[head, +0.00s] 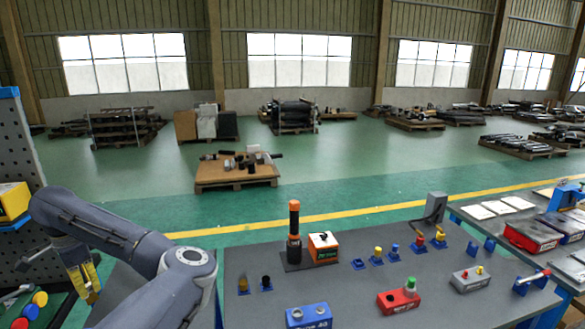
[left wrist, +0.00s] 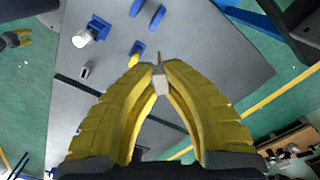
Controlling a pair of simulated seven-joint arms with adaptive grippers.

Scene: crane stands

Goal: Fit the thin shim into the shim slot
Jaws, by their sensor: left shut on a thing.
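My left gripper (head: 90,291) hangs fingers-down at the lower left of the head view, left of the grey workbench. In the left wrist view its yellow fingertips (left wrist: 160,82) meet on a small light-grey piece with a thin strip standing up from it, which may be the thin shim (left wrist: 159,60). In the head view the held piece is too small to make out. I cannot tell which fixture has the shim slot. What looks like my right gripper (left wrist: 20,38) shows tiny at the left wrist view's upper left edge, apart from the bench.
The grey workbench (head: 350,285) carries a black stand with an orange-topped post (head: 294,220), an orange box (head: 323,247), a red box (head: 398,299), a blue box (head: 309,315), a grey box (head: 470,278) and several small blue holders. A pegboard (head: 35,150) stands at far left.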

